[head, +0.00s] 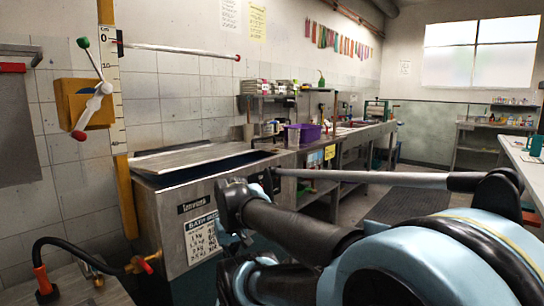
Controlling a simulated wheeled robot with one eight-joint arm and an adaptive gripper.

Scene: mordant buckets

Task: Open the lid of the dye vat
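The dye vat (207,237) is a grey metal box at centre left, with a name plate and a white printed sheet on its front. Its lid (195,157) is a flat grey metal sheet over the top, lying nearly flat. A dark blue strip (205,172) shows below the lid's front edge; I cannot tell how wide any gap is. The dark end of my arm (238,208) is in front of the vat's right side in the picture. I cannot make out the fingertips, or whether they touch anything.
A yellow box with a lever (88,100) and a scale post stand left of the vat. A hose with a brass tap (140,264) is at lower left. A bench with a purple crate (303,133) runs back behind the vat. Another counter (528,165) is at right.

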